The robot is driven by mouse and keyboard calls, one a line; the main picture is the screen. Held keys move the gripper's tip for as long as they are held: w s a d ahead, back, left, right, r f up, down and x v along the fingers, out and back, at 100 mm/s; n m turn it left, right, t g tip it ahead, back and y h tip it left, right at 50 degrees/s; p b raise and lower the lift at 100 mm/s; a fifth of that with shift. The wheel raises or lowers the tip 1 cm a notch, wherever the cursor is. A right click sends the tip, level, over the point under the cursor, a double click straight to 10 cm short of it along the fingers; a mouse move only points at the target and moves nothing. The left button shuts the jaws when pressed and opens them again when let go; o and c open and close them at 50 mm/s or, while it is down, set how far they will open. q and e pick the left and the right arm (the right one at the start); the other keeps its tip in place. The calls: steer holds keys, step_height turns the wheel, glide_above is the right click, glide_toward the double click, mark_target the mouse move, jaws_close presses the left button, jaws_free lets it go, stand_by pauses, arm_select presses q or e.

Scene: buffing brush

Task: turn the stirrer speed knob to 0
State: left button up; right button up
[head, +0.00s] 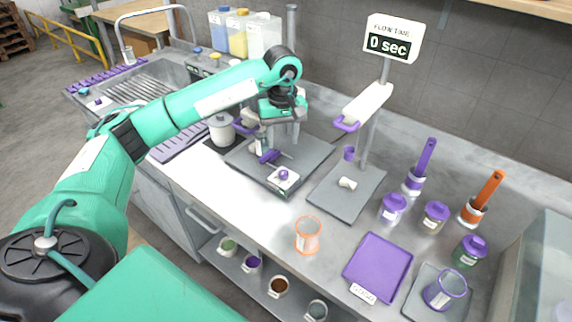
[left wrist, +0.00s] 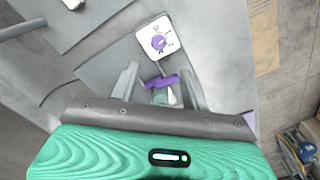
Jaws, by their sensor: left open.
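The stirrer speed knob (head: 284,174) is a small purple knob on a white panel at the front of the stirrer's grey base plate (head: 252,165). In the left wrist view the knob (left wrist: 158,43) shows on its white panel with dark marks around it, too small to read. My left gripper (head: 280,112) is above the stirrer, behind the knob in the head view. In the left wrist view its two fingers (left wrist: 159,72) are apart, and the knob lies beyond their tips, not touched. A purple part (left wrist: 161,80) of the stirrer shows between the fingers. My right gripper is not in view.
A stand with a display reading 0 sec (head: 388,45) is right of the stirrer. An orange-rimmed beaker (head: 308,235), a purple tray (head: 378,267) and several purple-lidded jars stand further right. A white pot (head: 221,129) is left. Bare counter lies in front of the base plate.

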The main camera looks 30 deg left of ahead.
arm_select(q)
steer(key=p, duration=0.2)
glide_above(284, 172)
step_height(284, 172, down, 6)
steer(key=shift+a+r, duration=0.1)
steer(key=shift+r, duration=0.05)
step_height(284, 172, down, 5)
steer(key=shift+f+p, duration=0.15)
steer(key=shift+p, duration=0.35)
steer(key=shift+f, duration=0.5)
steer(key=c, duration=1)
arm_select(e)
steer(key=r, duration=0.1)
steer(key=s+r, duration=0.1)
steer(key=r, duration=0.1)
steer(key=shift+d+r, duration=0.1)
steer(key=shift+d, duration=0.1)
